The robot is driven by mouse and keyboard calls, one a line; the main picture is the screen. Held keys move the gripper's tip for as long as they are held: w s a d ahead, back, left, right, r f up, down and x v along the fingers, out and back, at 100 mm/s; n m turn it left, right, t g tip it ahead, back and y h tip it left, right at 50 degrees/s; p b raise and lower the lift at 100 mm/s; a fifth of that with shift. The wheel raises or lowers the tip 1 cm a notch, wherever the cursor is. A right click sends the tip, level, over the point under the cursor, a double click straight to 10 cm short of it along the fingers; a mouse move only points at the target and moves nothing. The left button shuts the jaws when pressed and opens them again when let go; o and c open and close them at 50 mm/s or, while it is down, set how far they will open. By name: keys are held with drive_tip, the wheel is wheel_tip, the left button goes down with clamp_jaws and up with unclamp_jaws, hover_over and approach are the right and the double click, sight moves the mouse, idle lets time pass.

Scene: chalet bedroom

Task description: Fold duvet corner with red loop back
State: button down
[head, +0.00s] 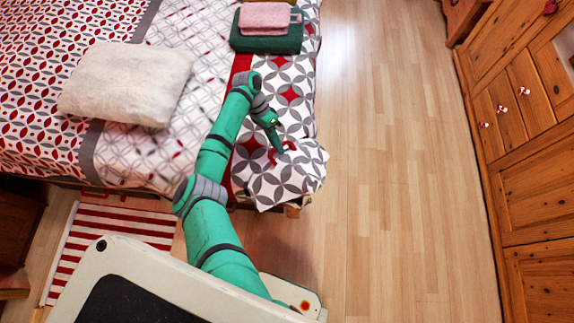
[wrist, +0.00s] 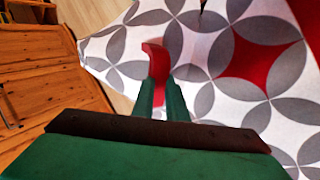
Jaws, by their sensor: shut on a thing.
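My gripper (head: 279,149) is over the near end of the patterned duvet (head: 285,182), close to its near right corner. The duvet is white with grey petal shapes and red star patches. The red loop (head: 290,146) shows beside my fingertips as a small red strip. In the wrist view my green fingers (wrist: 161,98) are shut on the red loop (wrist: 155,62), which stands up between and beyond them. The duvet fabric (wrist: 205,55) spreads out around and behind it. My forearm hides part of the duvet's red band.
A dark green folded item with a pink folded cloth (head: 265,17) lies on the bed farther back. A white fluffy cushion (head: 127,82) lies to the left. A red-striped rug (head: 110,240) is on the floor. Wooden drawers (head: 515,100) stand at right, with clear floor (head: 385,170) between.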

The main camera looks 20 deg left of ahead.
drive_tip(key=shift+a, duration=0.1)
drive_tip(key=shift+w+a+r+g+h, duration=0.1)
drive_tip(key=shift+w+a+g+h, duration=0.05)
drive_tip(key=shift+w+a+h, duration=0.3)
drive_tip(key=shift+w+a+g+h, duration=0.15)
drive_tip(key=shift+w+a+h, duration=0.1)
drive_tip(key=shift+a, duration=0.3)
